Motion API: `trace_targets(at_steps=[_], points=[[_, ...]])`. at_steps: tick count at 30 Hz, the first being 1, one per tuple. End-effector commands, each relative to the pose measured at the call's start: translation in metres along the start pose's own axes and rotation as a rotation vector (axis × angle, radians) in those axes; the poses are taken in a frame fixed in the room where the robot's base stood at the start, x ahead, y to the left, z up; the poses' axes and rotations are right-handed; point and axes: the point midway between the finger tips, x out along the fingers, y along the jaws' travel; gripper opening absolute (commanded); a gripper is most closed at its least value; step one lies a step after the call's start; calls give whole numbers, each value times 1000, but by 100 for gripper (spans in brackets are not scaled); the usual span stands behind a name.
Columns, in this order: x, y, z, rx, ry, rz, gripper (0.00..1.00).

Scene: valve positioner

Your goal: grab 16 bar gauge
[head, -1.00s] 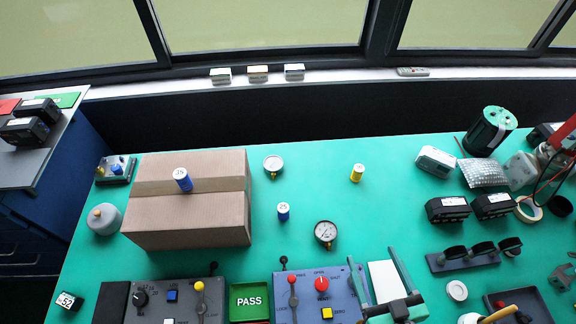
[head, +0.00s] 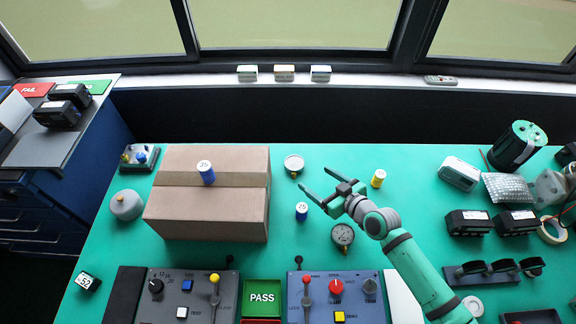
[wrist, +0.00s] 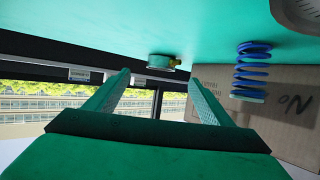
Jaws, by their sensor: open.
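Two round gauges lie on the green bench in the head view. The far gauge (head: 293,165) has a pale face and lies right of the cardboard box. The near gauge (head: 342,235) has a dial with a dark rim. I cannot read which one is 16 bar. My gripper (head: 318,182) is open and empty, its fingers pointing left and away, between the two gauges in the picture. In the wrist view, which is upside down, a gauge with a brass-coloured part (wrist: 163,62) shows beyond and between my fingertips (wrist: 160,78), apart from them.
A blue spring (head: 302,211) marked 75 stands close below my fingers; it also shows in the wrist view (wrist: 252,70). A yellow spring (head: 378,178) stands right of my gripper. The cardboard box (head: 205,220) carries another blue spring (head: 206,173). Control panels line the near edge.

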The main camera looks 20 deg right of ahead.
Motion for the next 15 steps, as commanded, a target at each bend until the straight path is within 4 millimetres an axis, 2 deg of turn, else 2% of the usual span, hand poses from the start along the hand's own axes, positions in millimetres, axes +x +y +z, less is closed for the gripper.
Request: trace_targets(at_steps=[9,15], points=[[42,-2,-1,1,0,-8,75],[56,-1,-2,2,1,-5,75]])
